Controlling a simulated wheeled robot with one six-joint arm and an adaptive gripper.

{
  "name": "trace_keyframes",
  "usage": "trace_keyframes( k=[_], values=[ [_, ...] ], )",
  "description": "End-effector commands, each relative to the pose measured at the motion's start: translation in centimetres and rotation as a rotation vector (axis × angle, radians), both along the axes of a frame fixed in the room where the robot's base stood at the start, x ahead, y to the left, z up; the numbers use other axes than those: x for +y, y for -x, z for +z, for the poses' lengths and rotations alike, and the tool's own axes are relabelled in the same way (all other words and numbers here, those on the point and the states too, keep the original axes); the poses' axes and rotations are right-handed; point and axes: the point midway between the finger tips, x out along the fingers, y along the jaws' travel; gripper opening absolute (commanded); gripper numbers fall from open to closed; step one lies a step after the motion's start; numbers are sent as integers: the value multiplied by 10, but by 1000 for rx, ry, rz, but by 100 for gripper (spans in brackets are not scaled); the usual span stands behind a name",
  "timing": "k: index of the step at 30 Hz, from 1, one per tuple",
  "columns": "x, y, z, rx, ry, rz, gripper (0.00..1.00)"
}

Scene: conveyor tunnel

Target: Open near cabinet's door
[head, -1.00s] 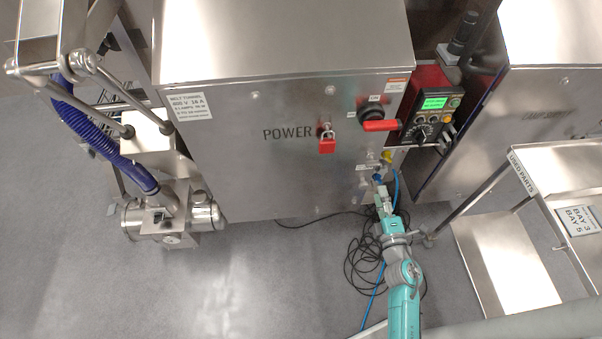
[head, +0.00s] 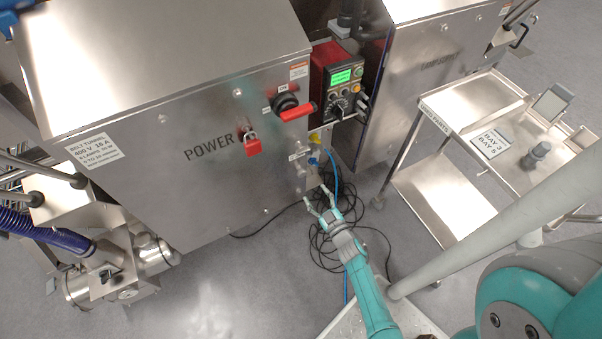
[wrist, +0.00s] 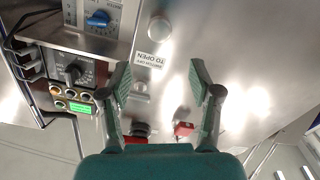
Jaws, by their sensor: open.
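The near cabinet (head: 190,150) is a steel box marked POWER, with its front door shut. A red rotary handle (head: 298,112) sits at the door's upper right, and a red padlock (head: 252,146) hangs left of it. My gripper (head: 318,203) is open and empty near the cabinet's lower right front. In the wrist view my gripper (wrist: 160,78) faces the steel front, apparently not touching it. Between and beyond the fingers are a label ending "TO OPEN" (wrist: 150,59) and a round metal fitting (wrist: 159,29). The padlock (wrist: 183,129) and red handle (wrist: 136,140) show past the fingers.
A control box with a green screen (head: 343,78) is right of the door. A blue knob (wrist: 98,19) shows in the wrist view. Cables (head: 330,235) lie on the floor below my gripper. A steel cart (head: 445,200) stands right; a second cabinet (head: 430,75) is behind.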

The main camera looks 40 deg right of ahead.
Motion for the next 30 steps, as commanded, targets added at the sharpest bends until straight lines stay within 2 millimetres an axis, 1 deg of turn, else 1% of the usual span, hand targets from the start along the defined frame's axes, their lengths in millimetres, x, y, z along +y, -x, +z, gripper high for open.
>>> trace_keyframes(
  k=[1, 3, 5, 8, 15, 21, 25, 30],
  values=[
    [-1, 0, -5, -15, -46, -5, 63],
    [-2, -1, -8, -27, -84, -9, 63],
    [-4, -4, -8, -30, -93, -9, 63],
    [-7, -15, -8, -31, -91, -9, 63],
    [-18, -56, -7, -29, -87, -7, 63],
    [-27, -85, -8, -29, -88, -8, 63],
    [-30, -96, -8, -27, -87, -9, 63],
    [-31, -102, -8, -28, -87, -10, 63]
  ],
)
